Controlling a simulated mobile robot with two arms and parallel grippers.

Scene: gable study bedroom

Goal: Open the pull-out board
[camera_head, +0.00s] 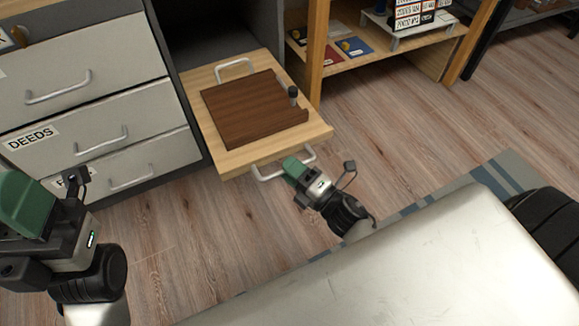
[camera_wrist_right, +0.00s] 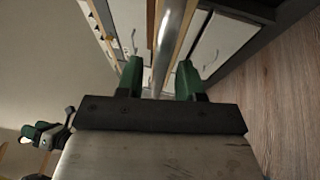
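The pull-out board (camera_head: 232,160) is a light wood board that extends out of the dark cabinet. A dark brown panel (camera_head: 250,108) lies on it. A pale bar handle (camera_head: 268,177) is on its front edge. My right gripper (camera_head: 292,168) is at this handle, near its middle. In the right wrist view the bar (camera_wrist_right: 172,40) runs between the two green fingers (camera_wrist_right: 160,80), with a gap seen on each side, so the gripper is open around it. My left gripper (camera_head: 25,205) is at the left, before the drawers, apart from the board; its finger gap is hidden.
Grey drawers (camera_head: 90,75) with bar handles stand left of the board. A wooden shelf (camera_head: 400,50) with small items is behind on the right. Wood floor (camera_head: 400,130) is clear right of the board.

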